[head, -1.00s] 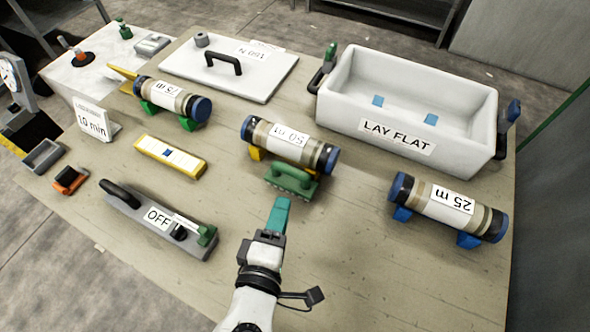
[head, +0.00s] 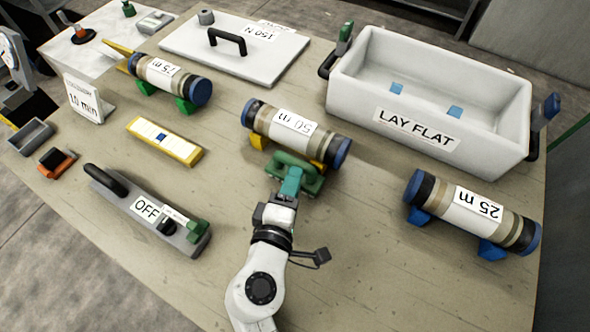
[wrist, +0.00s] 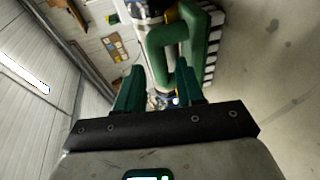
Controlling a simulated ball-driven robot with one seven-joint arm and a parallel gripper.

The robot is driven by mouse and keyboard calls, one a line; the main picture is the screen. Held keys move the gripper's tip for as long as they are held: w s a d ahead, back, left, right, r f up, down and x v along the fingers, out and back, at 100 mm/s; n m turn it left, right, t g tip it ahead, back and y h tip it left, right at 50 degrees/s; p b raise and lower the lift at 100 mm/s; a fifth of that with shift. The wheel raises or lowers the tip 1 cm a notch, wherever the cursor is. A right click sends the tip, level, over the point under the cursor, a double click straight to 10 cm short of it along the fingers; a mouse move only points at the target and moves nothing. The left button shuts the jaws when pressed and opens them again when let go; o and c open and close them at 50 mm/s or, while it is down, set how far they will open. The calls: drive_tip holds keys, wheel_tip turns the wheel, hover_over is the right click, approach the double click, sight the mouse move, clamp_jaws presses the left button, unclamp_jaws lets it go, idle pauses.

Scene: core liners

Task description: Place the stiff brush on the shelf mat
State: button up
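The stiff brush, a green block with a loop handle (head: 308,180), lies on the bench just in front of the 50 m core. In the wrist view the brush (wrist: 204,48) shows its green handle and pale bristles along one side. My gripper (head: 291,181) is at the brush in the head view. In the wrist view my gripper (wrist: 158,82) has its two green fingers apart, with the handle ahead of and between them; I cannot tell whether they touch it. I cannot make out a shelf mat in either view.
The 50 m core (head: 297,133) on yellow supports stands close behind the brush. The 25 m core (head: 473,212) and the white LAY FLAT trough (head: 430,140) are to the right. A grey OFF unit (head: 150,212) is left. The front right of the bench is clear.

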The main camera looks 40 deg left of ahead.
sight(300, 165)
drive_tip(key=shift+p+x, duration=0.5)
drive_tip(key=shift+x, duration=2.4)
drive_tip(key=shift+d+r, duration=0.1)
drive_tip(key=shift+r, duration=0.05)
drive_tip(key=shift+c, duration=0.5)
clamp_jaws()
